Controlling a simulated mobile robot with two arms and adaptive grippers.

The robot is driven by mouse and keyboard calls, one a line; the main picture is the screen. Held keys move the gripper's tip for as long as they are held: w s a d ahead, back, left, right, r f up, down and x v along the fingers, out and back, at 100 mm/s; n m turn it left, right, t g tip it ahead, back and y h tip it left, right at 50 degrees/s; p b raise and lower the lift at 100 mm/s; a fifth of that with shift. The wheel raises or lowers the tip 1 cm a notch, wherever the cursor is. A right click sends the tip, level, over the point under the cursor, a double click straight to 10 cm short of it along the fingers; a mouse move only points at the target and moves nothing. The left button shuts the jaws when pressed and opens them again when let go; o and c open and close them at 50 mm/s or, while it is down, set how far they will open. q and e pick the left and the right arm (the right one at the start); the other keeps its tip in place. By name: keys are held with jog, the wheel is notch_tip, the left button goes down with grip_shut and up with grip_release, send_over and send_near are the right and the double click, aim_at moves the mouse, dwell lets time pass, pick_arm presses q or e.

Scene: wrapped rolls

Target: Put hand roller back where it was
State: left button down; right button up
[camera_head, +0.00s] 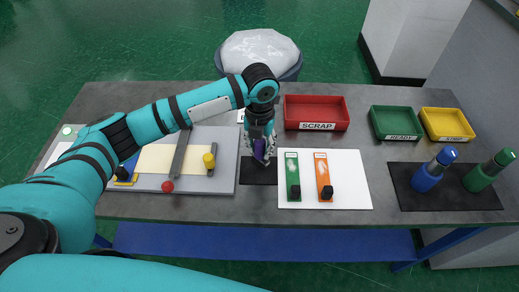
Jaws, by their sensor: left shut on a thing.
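My left gripper (262,147) is over the middle of the table, just above a small dark mat (258,176). It is shut on a small purple thing (259,153), which I take to be the hand roller. The fingers cover much of it, and I cannot tell whether it touches the mat. The mat lies between the grey board on the left and the white sheet on the right. My right gripper is not in view.
The grey board (226,150) carries a cream sheet, a grey bar and a yellow-topped tool (209,161). A white sheet (350,190) holds green and orange strips. Red (341,115), green (411,128) and yellow trays stand behind. Blue (427,177) and green cylinders stand right.

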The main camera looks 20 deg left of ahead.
aim_at(259, 153)
pick_arm(q)
notch_tip(259, 153, down, 2)
jog(key=shift+f+p, duration=0.1)
jog(key=shift+p, duration=0.35)
jog(key=shift+f, duration=0.25)
jog(key=shift+f, duration=0.1)
jog(key=c, duration=1)
grip_release()
jog(key=shift+s, duration=0.1)
notch_tip(259, 153, up, 12)
jog(key=b, duration=0.3)
